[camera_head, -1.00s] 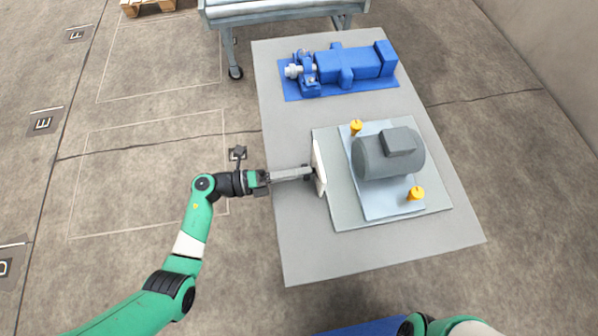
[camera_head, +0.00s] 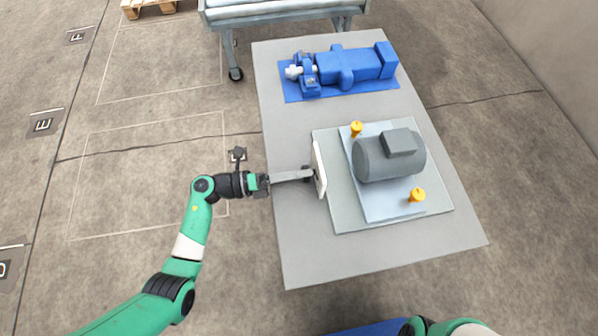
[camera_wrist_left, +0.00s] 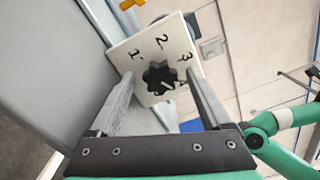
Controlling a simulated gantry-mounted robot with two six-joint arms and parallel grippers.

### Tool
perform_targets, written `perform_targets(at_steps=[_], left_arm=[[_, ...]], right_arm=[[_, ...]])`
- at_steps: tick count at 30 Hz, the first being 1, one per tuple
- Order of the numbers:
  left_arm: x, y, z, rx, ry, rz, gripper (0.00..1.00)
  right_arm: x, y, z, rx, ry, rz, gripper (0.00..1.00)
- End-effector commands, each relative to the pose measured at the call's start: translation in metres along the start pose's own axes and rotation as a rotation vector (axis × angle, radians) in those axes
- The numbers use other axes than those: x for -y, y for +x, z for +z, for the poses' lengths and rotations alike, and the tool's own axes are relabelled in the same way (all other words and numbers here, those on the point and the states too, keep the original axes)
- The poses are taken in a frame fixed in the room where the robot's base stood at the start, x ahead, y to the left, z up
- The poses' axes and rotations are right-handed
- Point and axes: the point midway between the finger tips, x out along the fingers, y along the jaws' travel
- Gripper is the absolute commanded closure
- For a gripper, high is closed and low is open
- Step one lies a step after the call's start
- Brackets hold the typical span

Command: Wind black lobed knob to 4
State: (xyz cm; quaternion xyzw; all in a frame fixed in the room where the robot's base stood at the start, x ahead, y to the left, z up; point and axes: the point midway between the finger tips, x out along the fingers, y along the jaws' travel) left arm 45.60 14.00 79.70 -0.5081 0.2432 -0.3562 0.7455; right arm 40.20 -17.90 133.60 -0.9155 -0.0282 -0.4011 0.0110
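The black lobed knob (camera_wrist_left: 158,76) sits on a white square panel (camera_wrist_left: 125,52) marked 1, 2, 3 and 4 in the left wrist view. A small pale mark shows on the knob's lower right, towards the 4 side, but its exact setting is unclear. In the head view the panel (camera_head: 319,169) stands edge-on, and the knob is hard to make out. My left gripper (camera_head: 310,174) reaches the panel's face from the left. Its fingers are apart on either side of the knob, with gaps visible in the wrist view. My right gripper is out of frame.
The panel stands on a plate (camera_head: 335,215) with a grey motor (camera_head: 385,160) and two yellow eyebolts (camera_head: 416,195). A blue pump unit (camera_head: 345,65) lies behind on the same grey table (camera_head: 300,262). Open floor (camera_head: 150,180) is to the left.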

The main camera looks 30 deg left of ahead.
Motion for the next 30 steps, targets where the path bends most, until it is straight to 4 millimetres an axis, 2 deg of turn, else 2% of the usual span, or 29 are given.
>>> perform_targets(at_steps=[11,14,17,24,30], left_arm=[[0.0,0.0,0.0,0.0,0.0,-0.001,0.19],[0.001,-0.006,0.001,0.002,-0.001,0.001,0.19],[0.002,-0.021,0.002,0.004,-0.002,0.002,0.19],[0.002,-0.079,0.002,0.006,-0.001,0.003,0.19],[0.0,-0.111,0.001,0.003,0.0,0.001,0.19]], right_arm=[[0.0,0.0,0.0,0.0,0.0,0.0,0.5],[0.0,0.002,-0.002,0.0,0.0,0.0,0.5],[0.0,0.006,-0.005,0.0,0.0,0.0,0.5],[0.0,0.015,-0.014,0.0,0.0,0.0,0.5],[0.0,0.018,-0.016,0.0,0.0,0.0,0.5]])
